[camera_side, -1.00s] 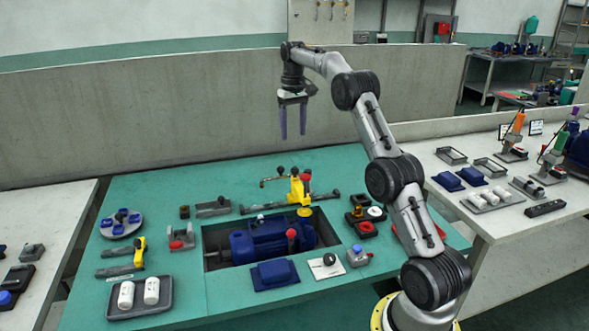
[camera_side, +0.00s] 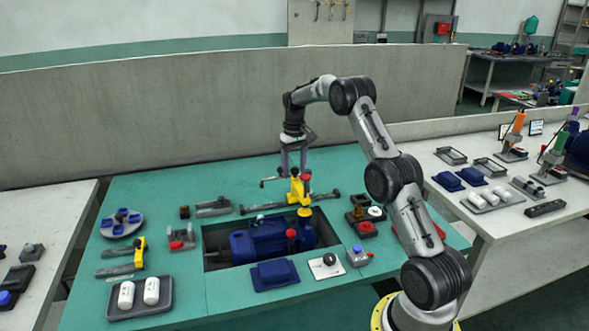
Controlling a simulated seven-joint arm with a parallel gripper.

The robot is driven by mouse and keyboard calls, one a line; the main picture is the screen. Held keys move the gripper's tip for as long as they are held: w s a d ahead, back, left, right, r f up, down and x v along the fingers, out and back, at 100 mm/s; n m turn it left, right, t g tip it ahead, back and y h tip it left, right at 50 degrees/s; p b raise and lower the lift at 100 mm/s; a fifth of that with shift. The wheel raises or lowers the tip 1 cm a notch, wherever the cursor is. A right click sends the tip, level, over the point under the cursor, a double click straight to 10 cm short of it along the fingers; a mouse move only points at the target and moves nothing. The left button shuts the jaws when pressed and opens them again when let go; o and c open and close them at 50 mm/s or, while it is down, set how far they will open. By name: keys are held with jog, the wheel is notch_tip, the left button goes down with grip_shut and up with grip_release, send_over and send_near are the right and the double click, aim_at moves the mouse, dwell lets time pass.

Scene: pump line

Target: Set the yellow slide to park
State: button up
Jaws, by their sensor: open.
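A yellow upright piece (camera_side: 297,190) with dark and red knobs sits on a long dark rail (camera_side: 262,208) behind the sunken blue pump. A second yellow piece (camera_side: 139,252) stands on a short grey rail (camera_side: 120,270) at the left of the green table. I cannot tell which of the two is the yellow slide, and no park mark can be read. My gripper (camera_side: 293,166) points down with its purple fingers open and nothing held between them. It is at the yellow piece on the long rail, its fingertips just above or behind it; contact cannot be told.
The blue pump (camera_side: 270,238) lies in a recess in the green table (camera_side: 180,300). A tray with two white cylinders (camera_side: 139,297) and a round grey plate (camera_side: 121,223) are at the left. Small red-and-black fixtures (camera_side: 366,229) stand at the right. A wall (camera_side: 180,125) runs behind.

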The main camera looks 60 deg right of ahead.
jog(key=shift+f, duration=0.15)
grip_shut()
dwell(1.4)
